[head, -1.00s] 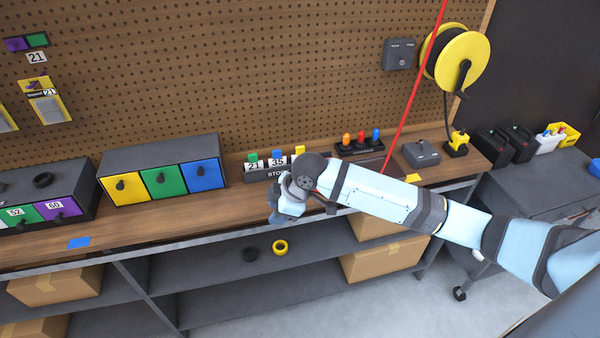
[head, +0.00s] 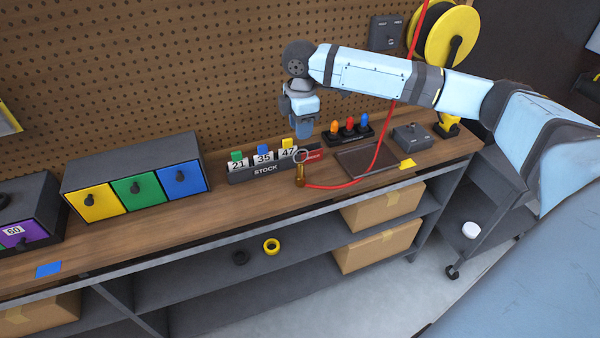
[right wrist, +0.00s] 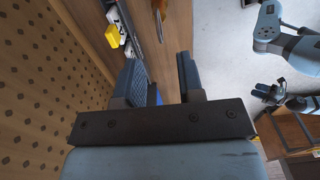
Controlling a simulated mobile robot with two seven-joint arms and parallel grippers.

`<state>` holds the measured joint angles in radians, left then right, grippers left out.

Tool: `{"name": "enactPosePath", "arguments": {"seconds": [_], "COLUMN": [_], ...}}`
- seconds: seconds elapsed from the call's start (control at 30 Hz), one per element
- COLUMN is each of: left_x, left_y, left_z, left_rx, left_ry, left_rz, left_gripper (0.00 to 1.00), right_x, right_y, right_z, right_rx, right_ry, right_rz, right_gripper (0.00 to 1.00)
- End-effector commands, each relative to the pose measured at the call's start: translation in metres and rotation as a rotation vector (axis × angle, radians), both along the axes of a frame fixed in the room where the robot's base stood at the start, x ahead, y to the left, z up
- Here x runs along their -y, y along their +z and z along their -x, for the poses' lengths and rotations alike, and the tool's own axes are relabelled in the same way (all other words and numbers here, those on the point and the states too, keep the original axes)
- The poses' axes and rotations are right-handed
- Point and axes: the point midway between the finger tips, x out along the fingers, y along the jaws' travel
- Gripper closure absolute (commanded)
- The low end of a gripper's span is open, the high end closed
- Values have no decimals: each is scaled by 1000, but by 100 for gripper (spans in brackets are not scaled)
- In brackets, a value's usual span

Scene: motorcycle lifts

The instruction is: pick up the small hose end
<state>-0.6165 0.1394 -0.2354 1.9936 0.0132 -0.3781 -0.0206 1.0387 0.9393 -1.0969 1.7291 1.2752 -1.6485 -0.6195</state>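The small hose end (head: 300,174) is a brass-coloured fitting with a pale ring at its top. It stands at the bench's front, before the stock holder, on the end of the red hose (head: 345,184). My right gripper (head: 303,132) points down above it, apart from it. In the right wrist view, my right gripper (right wrist: 162,72) is open with nothing between its fingers, and the brass hose end (right wrist: 159,22) shows beyond the tips near the top edge. My left gripper (right wrist: 268,93) shows small at the right; its finger state is unclear.
The stock holder (head: 266,172) with coloured number tags stands behind the hose end. A dark tray (head: 350,163) and a screwdriver rack (head: 349,135) are to the right. Drawers (head: 140,188) stand left. The pegboard (head: 200,70) rises close behind.

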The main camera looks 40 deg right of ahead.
Motion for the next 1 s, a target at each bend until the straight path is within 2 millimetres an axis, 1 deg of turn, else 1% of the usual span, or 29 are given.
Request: {"name": "enactPosePath", "arguments": {"seconds": [0.03,0.1,0.27,0.37,0.5,0.6,0.7,0.9,0.93,0.97,1.0], "left_x": [0,0,0,0,0,0,0,0,0,0,0], "left_y": [0,0,1,3,5,5,6,6,6,6,5], "left_z": [0,0,0,-1,-1,-1,-1,-2,-2,-2,-2], "left_rx": [0,0,1,2,2,3,3,3,3,3,3], "left_ry": [0,0,0,-1,-1,0,0,0,0,0,0], "left_rz": [0,0,0,0,0,0,-1,-1,-1,-1,-1], "left_gripper": [57,57,57,57,57,57,57,57,57,57,57], "right_x": [0,-1,-1,-2,-5,-4,-4,-4,-4,-4,-4], "right_y": [-8,-18,-28,-38,-60,-72,-78,-79,-79,-79,-79], "right_z": [0,0,0,0,-1,-1,-1,-1,-1,-1,-1], "right_rx": [-2,-1,1,-1,0,1,1,2,2,2,2], "right_ry": [0,0,1,1,1,0,1,1,1,1,1], "right_rz": [0,0,-1,0,0,0,0,0,0,0,0], "right_gripper": [65,65,65,65,65,65,65,65,67,74,83]}}
